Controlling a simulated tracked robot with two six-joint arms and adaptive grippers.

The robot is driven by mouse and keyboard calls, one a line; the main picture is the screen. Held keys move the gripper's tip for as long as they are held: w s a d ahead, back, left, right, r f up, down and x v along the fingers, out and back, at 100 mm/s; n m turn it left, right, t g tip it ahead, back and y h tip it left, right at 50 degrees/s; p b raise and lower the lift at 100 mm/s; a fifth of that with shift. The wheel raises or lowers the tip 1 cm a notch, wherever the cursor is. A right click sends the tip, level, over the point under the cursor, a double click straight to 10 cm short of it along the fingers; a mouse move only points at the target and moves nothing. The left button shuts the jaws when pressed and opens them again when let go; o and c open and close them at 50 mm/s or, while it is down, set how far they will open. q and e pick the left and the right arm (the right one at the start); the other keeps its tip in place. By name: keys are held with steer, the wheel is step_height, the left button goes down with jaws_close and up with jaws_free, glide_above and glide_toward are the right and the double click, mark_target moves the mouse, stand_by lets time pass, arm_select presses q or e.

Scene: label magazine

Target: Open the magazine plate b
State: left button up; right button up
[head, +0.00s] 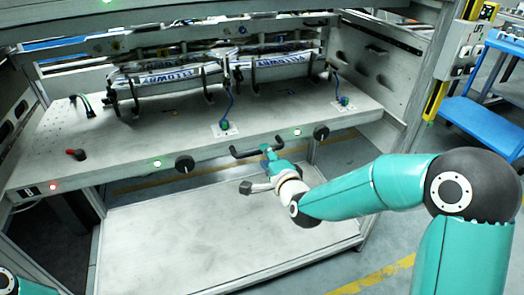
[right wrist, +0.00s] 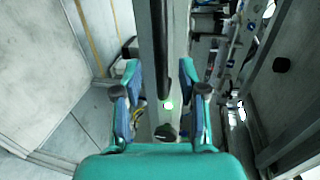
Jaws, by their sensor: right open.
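The magazine plate (head: 190,135) is a wide grey metal shelf, level and in place in the frame. My right gripper (head: 268,150) is at this handle, in front of the plate edge. In the right wrist view the grey front edge and the black handle (right wrist: 162,65) run between the two spread fingers of my right gripper (right wrist: 161,93). The fingers are open, and contact with the handle cannot be told. My left gripper is out of view.
Two label rolls (head: 165,78) (head: 280,66) lie in holders on the plate. Black knobs (head: 184,163) (head: 321,132) and green lights sit along the front edge. A bare lower shelf (head: 180,240) lies below. A blue cart (head: 480,125) stands at the right.

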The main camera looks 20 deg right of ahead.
steer(key=shift+x, duration=2.05)
jaws_close()
steer(key=shift+f, duration=0.1)
